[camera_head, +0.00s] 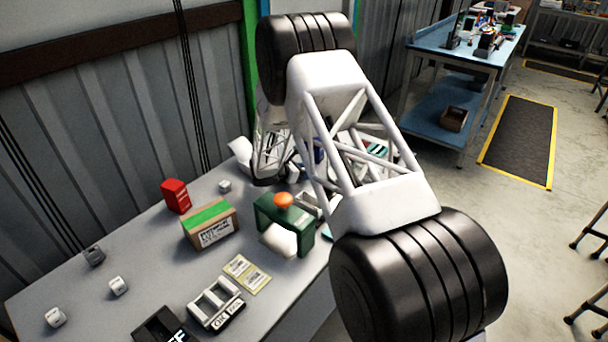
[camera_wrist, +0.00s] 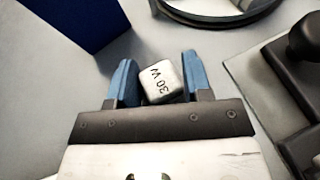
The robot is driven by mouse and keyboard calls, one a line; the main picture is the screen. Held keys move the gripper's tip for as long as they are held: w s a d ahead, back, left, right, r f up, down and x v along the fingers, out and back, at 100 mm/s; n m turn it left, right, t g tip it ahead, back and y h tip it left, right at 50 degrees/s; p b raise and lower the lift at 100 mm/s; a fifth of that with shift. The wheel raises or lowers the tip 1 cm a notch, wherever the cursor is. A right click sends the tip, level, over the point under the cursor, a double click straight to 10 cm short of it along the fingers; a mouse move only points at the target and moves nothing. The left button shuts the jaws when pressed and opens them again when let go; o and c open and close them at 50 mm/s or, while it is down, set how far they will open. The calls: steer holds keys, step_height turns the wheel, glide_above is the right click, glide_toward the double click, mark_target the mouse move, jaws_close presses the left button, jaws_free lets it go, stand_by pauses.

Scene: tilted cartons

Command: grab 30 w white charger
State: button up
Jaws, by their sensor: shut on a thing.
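The white charger (camera_wrist: 161,83) is a small white cube with "30 W" in dark print, seen tilted in the wrist view. It sits between the two blue fingers of my gripper (camera_wrist: 158,64), which is shut on it. The charger's lower part is hidden by the gripper body. In the head view my own arm covers the gripper and the charger.
In the wrist view a blue box (camera_wrist: 75,22) is upper left and a round dish (camera_wrist: 222,14) above.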

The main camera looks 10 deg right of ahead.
steer(key=shift+r, duration=5)
